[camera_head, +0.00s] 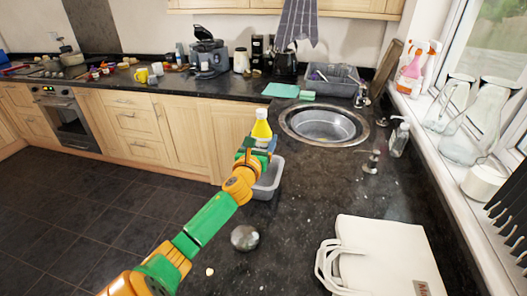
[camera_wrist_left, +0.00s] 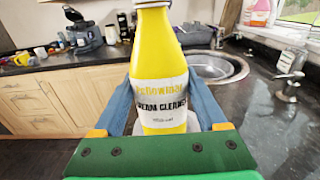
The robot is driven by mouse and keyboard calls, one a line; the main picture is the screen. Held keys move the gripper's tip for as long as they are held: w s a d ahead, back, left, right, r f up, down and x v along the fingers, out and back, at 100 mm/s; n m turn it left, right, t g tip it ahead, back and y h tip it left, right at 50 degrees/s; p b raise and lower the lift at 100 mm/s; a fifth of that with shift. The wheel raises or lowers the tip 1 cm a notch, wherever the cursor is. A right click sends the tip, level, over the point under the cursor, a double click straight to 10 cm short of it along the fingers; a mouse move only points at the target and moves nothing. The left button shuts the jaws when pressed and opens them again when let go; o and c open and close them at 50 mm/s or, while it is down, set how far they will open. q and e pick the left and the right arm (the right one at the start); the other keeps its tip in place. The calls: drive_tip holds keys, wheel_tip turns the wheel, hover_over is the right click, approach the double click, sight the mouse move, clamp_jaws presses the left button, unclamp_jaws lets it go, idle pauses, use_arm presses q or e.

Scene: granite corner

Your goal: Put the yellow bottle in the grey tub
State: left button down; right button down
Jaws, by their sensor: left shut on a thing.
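The yellow bottle (camera_head: 262,127) has a white cap and a white label, and stands upright in my left gripper (camera_head: 256,144). In the left wrist view the bottle (camera_wrist_left: 158,70) fills the middle, with the jaws of my left gripper (camera_wrist_left: 160,112) shut on its sides. The grey tub (camera_head: 268,180) is on the dark counter, below and slightly right of the gripper, and my arm hides part of it. In the head view the bottle appears above the tub's far edge; I cannot tell its exact height. My right gripper is not in view.
A round metal sink (camera_head: 324,125) lies behind and right of the tub. A soap dispenser (camera_head: 399,138) stands right of the sink. A dark round object (camera_head: 244,238) and a white bag-like item (camera_head: 375,258) lie nearer on the counter. The counter between them is clear.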

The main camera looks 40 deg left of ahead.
sight(263, 149)
use_arm(q)
drive_tip(key=f, duration=0.3)
drive_tip(key=shift+w+d+f+b, duration=0.1)
drive_tip(key=shift+w+f+b, duration=0.1)
drive_tip(key=shift+w+b, duration=0.15)
drive_tip(key=shift+s+d+f, duration=0.1)
drive_tip(key=shift+s, duration=0.05)
drive_tip(key=shift+s+d+r, duration=0.1)
drive_tip(key=shift+s+r, duration=0.05)
drive_tip(key=shift+r, duration=0.1)
drive_tip(key=shift+a+f, duration=0.2)
drive_tip(key=shift+f, duration=0.3)
drive_tip(key=shift+f+b, duration=0.25)
drive_tip(key=shift+b, duration=0.25)
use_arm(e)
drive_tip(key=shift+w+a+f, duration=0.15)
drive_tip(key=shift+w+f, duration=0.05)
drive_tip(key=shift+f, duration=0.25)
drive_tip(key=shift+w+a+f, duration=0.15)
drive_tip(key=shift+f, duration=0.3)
